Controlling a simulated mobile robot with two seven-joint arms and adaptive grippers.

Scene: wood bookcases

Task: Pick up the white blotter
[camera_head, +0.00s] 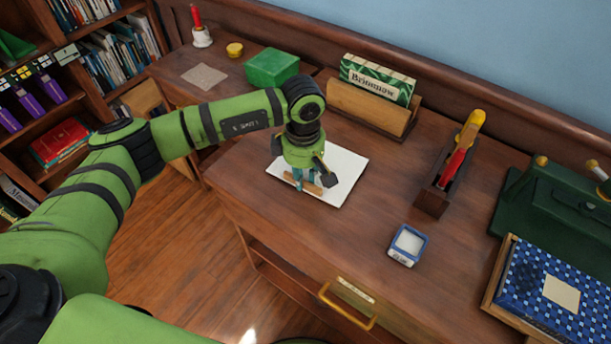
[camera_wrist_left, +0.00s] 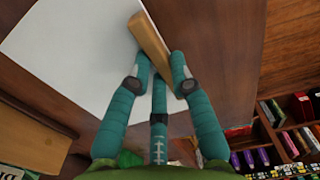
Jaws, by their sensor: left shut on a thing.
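The white blotter (camera_head: 345,172) is a flat white sheet on the desk, with a short light-wood bar (camera_head: 312,188) along its near edge. In the left wrist view the white sheet (camera_wrist_left: 75,50) fills the upper left, and the wooden bar (camera_wrist_left: 150,40) runs along its edge between my fingers. My left gripper (camera_head: 303,182) points down over this edge, with its teal fingers shut on the bar. The gripper hides part of the sheet. I see no clear gap between sheet and desk. My right gripper is out of view.
On the desk (camera_head: 370,245) stand a green box (camera_head: 271,68), a wooden letter holder (camera_head: 368,110), a wooden stand with red and yellow handles (camera_head: 432,195), a blue-and-white box (camera_head: 407,245) and a blue patterned book (camera_head: 540,295). Bookcases (camera_head: 60,100) stand at the left.

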